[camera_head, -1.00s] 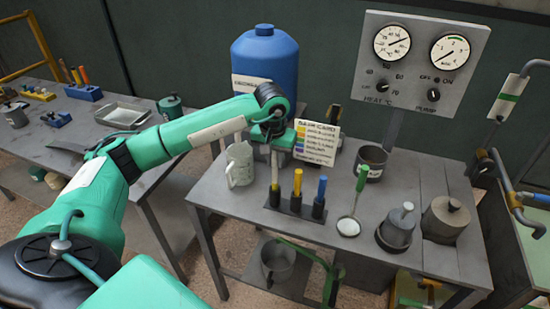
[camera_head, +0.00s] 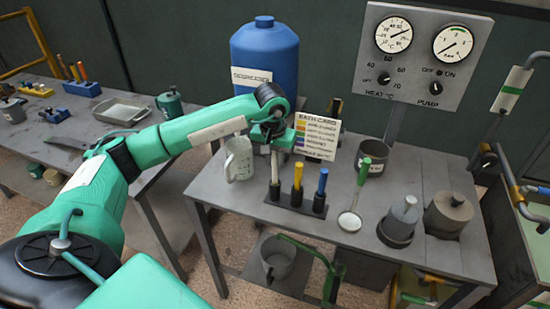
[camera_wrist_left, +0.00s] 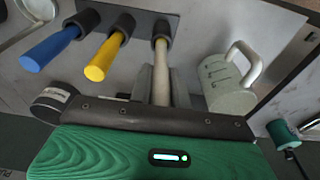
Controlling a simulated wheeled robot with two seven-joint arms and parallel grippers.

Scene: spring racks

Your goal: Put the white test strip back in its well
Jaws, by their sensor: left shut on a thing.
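The white test strip (camera_head: 275,168) stands upright in the head view, its lower end at the left well of a dark three-well rack (camera_head: 297,203). In the left wrist view the strip (camera_wrist_left: 161,75) runs from my jaws into the dark collar of that well; how deep it sits I cannot tell. My left gripper (camera_head: 271,140) is above the rack, shut on the strip's upper part; its fingertips are partly hidden. A yellow strip (camera_head: 298,176) and a blue strip (camera_head: 322,182) stand in the other wells. My right gripper is not in view.
A grey jug (camera_head: 239,160) stands close left of the strip. A bath card (camera_head: 317,136) is behind the rack. A green-handled ladle (camera_head: 350,220), dark pot (camera_head: 372,158) and grey weights (camera_head: 400,222) are to the right. A blue degreaser drum (camera_head: 265,60) stands behind.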

